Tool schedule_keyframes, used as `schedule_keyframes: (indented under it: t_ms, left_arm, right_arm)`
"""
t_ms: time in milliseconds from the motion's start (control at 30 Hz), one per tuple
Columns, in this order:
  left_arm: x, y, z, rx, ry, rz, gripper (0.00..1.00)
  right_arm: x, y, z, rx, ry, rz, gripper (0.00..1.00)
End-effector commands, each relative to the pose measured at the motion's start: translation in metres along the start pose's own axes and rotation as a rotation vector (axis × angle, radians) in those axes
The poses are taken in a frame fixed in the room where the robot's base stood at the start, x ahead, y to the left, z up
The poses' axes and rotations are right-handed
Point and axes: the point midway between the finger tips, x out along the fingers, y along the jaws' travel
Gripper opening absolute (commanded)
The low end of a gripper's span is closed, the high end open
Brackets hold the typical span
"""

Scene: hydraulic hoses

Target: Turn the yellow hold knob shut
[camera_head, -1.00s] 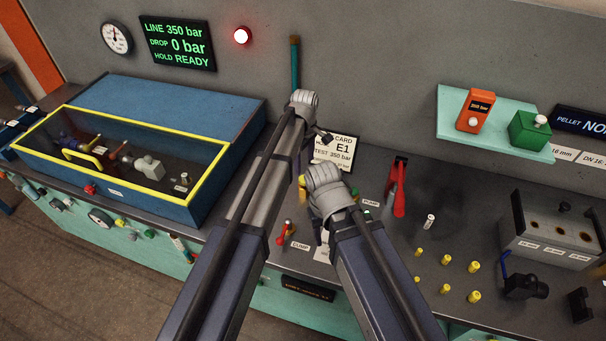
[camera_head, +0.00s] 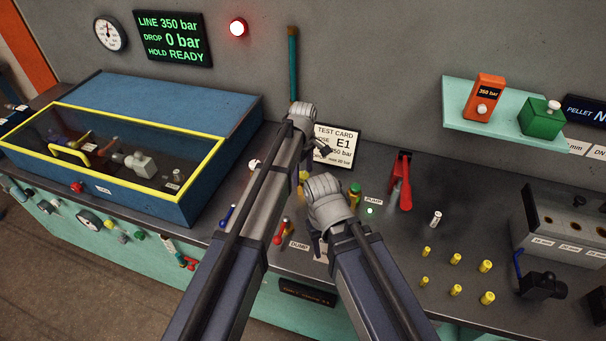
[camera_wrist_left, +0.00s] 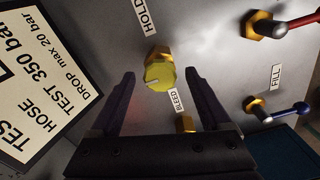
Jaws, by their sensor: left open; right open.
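The yellow hold knob (camera_wrist_left: 160,75) sits on a brass fitting beside the HOLD label (camera_wrist_left: 146,15) in the left wrist view. A pale line marks its face. My left gripper (camera_wrist_left: 157,84) is open, with one finger on each side of the knob and gaps between. I cannot tell how far the knob is from the fingertips in depth. In the head view my left gripper (camera_head: 322,150) hangs in front of the test card (camera_head: 340,140), and my arm hides much of the fittings. My right gripper (camera_head: 318,246) is open, lower, near the DUMP label (camera_head: 299,246).
A red pump handle (camera_head: 404,180) stands to the right. A yellow-framed blue box (camera_head: 190,200) is at left. Several yellow pieces lie at right.

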Motion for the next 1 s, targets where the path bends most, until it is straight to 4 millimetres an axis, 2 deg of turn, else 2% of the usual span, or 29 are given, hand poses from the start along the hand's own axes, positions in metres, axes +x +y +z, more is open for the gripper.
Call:
schedule_keyframes:
  t_ms: [67,767,1000]
  left_arm:
    - [-0.0003,0.0001,0.0,0.0,0.0,0.0,0.79]
    - [-0.0003,0.0,0.0,0.0,0.0,0.0,0.0]
    - [-0.0002,0.0,0.0,0.014,0.0,0.0,0.0]
  right_arm:
    - [-0.0003,0.0,0.0,0.0,0.0,0.0,0.5]
    - [-0.0003,0.0,0.0,0.0,0.0,0.0,0.5]
    - [-0.0002,0.0,0.0,0.0,0.0,0.0,0.5]
